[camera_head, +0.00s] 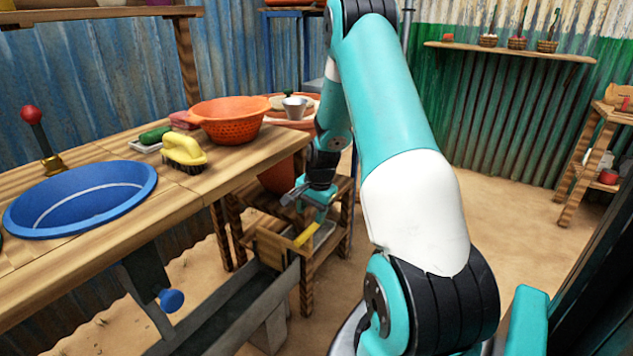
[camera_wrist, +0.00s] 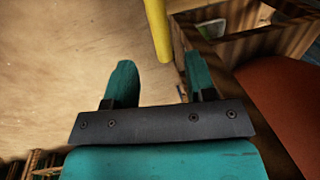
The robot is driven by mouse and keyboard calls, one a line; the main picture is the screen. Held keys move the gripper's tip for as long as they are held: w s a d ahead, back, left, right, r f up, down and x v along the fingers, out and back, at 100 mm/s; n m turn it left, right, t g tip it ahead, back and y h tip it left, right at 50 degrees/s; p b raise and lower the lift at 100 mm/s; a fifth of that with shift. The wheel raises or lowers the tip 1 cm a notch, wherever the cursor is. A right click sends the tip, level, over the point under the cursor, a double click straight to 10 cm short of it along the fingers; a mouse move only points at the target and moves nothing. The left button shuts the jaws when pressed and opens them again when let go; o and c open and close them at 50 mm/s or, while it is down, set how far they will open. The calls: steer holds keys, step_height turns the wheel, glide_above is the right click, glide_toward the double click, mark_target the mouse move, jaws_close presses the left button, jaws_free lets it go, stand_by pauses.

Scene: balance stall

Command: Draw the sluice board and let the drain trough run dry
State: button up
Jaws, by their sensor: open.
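A grey drain trough (camera_head: 235,300) slopes under the counter toward a wooden box-like end (camera_head: 270,247). A yellow bar (camera_head: 306,235) shows at that end; I cannot tell whether it is the sluice board's handle. The board itself is not clearly seen, and neither is any water in the trough. My gripper (camera_head: 303,195) is open and empty, above and close to the yellow bar. In the wrist view the yellow bar (camera_wrist: 157,25) reaches in from the top, its near end in line with the gap between my fingertips (camera_wrist: 158,60). I cannot tell its depth.
The counter holds a blue basin (camera_head: 85,198), a yellow brush (camera_head: 184,150), an orange colander (camera_head: 229,118) and a red-knobbed lever (camera_head: 38,135). A blue knob (camera_head: 171,300) hangs beneath the counter. A wooden stand (camera_head: 335,235) is close to my gripper. Sandy floor lies open at right.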

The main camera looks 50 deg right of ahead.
step_height(320, 180, up, 10)
steer(key=s+p, duration=0.1)
steer(key=s, duration=0.1)
steer(key=shift+f+p, duration=0.25)
steer(key=shift+p, duration=0.15)
